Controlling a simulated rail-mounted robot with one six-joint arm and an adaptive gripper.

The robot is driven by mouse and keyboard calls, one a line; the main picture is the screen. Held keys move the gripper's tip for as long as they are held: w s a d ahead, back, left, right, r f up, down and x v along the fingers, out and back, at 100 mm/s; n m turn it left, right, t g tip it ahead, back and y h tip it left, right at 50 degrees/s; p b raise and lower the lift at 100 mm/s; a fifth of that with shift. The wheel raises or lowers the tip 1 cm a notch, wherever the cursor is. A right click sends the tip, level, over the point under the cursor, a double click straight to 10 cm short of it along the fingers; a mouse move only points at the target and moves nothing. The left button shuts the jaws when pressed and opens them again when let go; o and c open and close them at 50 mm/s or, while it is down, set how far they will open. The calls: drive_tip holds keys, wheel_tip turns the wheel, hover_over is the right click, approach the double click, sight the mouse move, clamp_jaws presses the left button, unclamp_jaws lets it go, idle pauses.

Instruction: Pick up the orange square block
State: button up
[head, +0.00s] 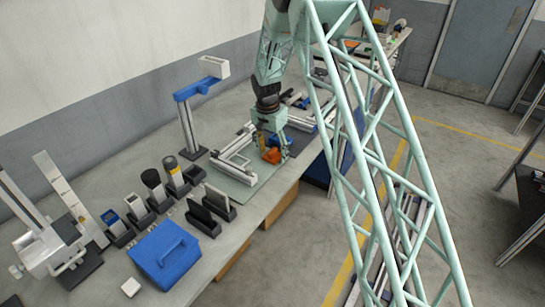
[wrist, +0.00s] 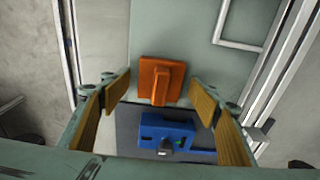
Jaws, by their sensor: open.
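The orange square block (wrist: 149,84) has a raised ridge across its middle. In the wrist view it lies on a pale green plate (wrist: 160,28), between and slightly beyond my fingertips. In the head view the orange block (head: 271,156) shows low at my gripper, partly covered by it. My gripper (wrist: 160,90) is open, with one tan finger pad on each side of the block and a gap on both sides. In the head view my gripper (head: 270,148) points down over the plate.
A blue part (wrist: 167,131) with a metal stub lies close to the block on a dark surface. White rails (head: 232,150) frame the plate.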

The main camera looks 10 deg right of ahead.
sight(273, 150)
drive_tip(key=shift+c, duration=0.6)
drive_tip(key=c, duration=1)
drive_tip(key=shift+r, duration=0.15)
drive_tip(key=shift+r, duration=1.55)
drive_tip(key=shift+s+r, duration=0.1)
drive_tip(key=shift+r, duration=0.05)
drive_tip(key=s, duration=0.5)
drive_tip(key=s+r, duration=0.1)
drive_tip(key=s, duration=0.9)
drive_tip(key=shift+s+r, duration=0.2)
drive_tip(key=shift+s, duration=0.2)
